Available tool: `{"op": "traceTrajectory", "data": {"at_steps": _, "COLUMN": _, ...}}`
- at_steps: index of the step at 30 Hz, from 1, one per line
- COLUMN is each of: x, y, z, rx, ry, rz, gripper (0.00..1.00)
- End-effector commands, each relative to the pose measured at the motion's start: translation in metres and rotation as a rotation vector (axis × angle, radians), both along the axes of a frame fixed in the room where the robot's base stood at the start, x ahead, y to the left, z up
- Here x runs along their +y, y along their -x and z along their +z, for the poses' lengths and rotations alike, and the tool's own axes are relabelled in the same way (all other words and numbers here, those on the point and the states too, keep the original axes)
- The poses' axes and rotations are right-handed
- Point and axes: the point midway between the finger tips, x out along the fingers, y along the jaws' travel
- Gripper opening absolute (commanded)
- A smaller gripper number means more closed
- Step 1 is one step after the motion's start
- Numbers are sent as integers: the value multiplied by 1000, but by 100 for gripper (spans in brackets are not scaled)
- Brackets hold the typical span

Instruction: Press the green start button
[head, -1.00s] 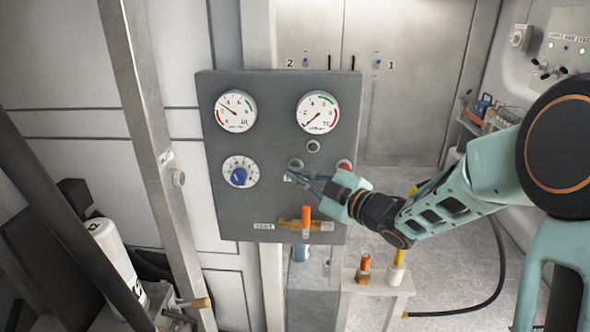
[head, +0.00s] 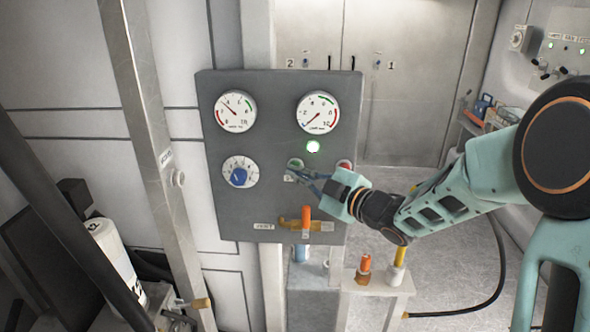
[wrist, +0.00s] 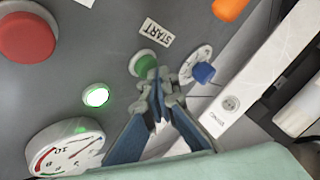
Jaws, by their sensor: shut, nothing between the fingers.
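The green start button (head: 295,163) sits on the grey control panel (head: 265,205), left of a red button (head: 344,165). In the wrist view the green button (wrist: 143,63) shows beside the START label (wrist: 155,33). My gripper (head: 291,173) is shut and empty, its fingertips at the green button. In the wrist view the fingertips (wrist: 157,80) overlap the button's edge; they look to be touching it, and part of the button is hidden. A small indicator lamp (head: 313,147) above the buttons glows bright green, and it also glows in the wrist view (wrist: 96,96).
Two gauges (head: 235,111) (head: 316,112) and a blue knob (head: 238,177) are on the panel. An orange-handled valve (head: 306,219) sits below the buttons. A white stand (head: 378,287) with an orange-topped fitting is below right. A steel post (head: 150,130) stands left.

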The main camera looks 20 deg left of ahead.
Motion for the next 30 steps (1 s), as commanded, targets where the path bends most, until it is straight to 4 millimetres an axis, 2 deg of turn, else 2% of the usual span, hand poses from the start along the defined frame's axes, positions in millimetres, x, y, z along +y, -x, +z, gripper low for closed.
{"op": "traceTrajectory", "data": {"at_steps": 10, "x": -4, "y": 16, "z": -1, "rx": -1, "ry": 1, "rz": -1, "gripper": 0}}
{"op": "traceTrajectory", "data": {"at_steps": 21, "x": -5, "y": 19, "z": 0, "rx": 0, "ry": 0, "rz": 0, "gripper": 0}}
{"op": "traceTrajectory", "data": {"at_steps": 30, "x": -11, "y": 46, "z": -1, "rx": -1, "ry": 0, "rz": -1, "gripper": 0}}
